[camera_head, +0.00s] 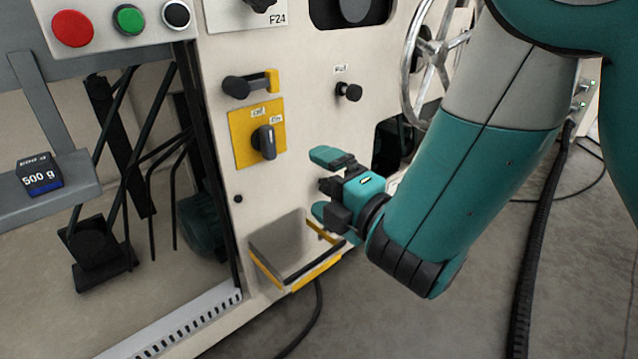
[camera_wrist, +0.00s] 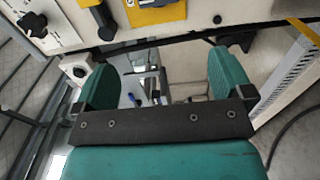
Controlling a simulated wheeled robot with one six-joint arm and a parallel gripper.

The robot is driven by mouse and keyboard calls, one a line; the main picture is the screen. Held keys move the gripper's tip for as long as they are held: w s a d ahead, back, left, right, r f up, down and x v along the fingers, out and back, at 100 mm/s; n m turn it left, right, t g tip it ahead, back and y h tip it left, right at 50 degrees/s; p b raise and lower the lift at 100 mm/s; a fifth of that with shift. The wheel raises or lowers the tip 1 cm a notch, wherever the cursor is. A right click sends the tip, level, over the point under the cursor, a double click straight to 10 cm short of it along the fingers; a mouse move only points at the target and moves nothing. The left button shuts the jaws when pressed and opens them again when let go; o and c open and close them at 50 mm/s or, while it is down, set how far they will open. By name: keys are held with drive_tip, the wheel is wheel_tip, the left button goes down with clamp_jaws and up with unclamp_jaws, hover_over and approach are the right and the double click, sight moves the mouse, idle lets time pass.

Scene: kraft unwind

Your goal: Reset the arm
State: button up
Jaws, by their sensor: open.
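My gripper (camera_head: 322,184) is teal and black and reaches out from my arm in front of the cream machine panel (camera_head: 222,182). Its two fingers are spread apart, with nothing between them. It hangs in front of and above a small grey shelf with yellow edges (camera_head: 287,243). In the wrist view my gripper (camera_wrist: 165,80) also shows open, with the machine's front behind the fingers. The forearm covers the right part of the machine in the head view.
The panel carries a rotary switch (camera_head: 264,143) on a yellow plate, a black knob (camera_head: 348,92) and a handwheel (camera_head: 434,60). A 500 g weight (camera_head: 39,174) rests on a grey ledge. Cables lie on the floor.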

drive_tip(key=shift+d, duration=0.2)
drive_tip(key=w+d+r+m+g+h+p, duration=0.15)
drive_tip(key=d+r+m+h+p, duration=0.35)
drive_tip(key=d+m+h, duration=0.55)
drive_tip(key=s+d+r+m+g+y+p, duration=0.1)
drive_tip(key=s+r+m+g+p, duration=0.35)
drive_tip(key=s, duration=0.65)
drive_tip(key=s+d+r+m+g+y+p, duration=0.2)
drive_tip(key=s+r+m+g, duration=0.2)
drive_tip(key=s+r+g, duration=0.5)
wheel_tip(320, 180, up, 34)
drive_tip(key=s+t+p, duration=0.1)
drive_tip(key=p, duration=3.6)
drive_tip(key=shift+s, duration=0.35)
